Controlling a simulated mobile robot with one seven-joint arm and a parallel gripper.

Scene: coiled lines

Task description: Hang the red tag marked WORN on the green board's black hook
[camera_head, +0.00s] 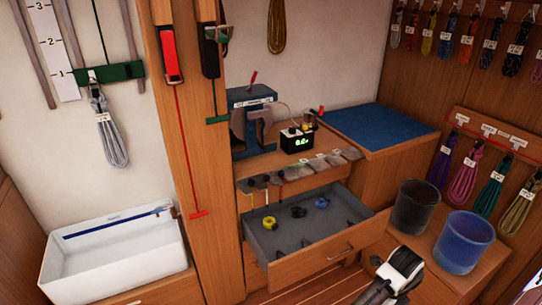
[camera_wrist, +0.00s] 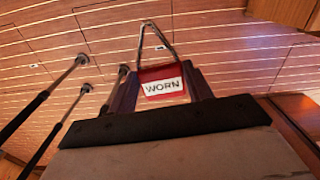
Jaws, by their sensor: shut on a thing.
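My gripper (camera_head: 402,268) is at the bottom right of the head view, low in front of the drawer unit and far from the green board. In the wrist view, the red tag (camera_wrist: 147,74) with a white WORN label sits between my dark fingers, which are shut on it. A thin wire loop (camera_wrist: 143,32) rises from the tag. The tag cannot be made out in the head view. The green board (camera_head: 124,71) is on the wall at the upper left of the head view.
A wooden post (camera_head: 170,150) stands right of the green board, with a white sink (camera_head: 75,265) below the board. An open drawer (camera_head: 300,263) juts out at centre. Two buckets, black (camera_head: 412,207) and blue (camera_head: 463,243), stand right. Coiled lines hang on the right wall.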

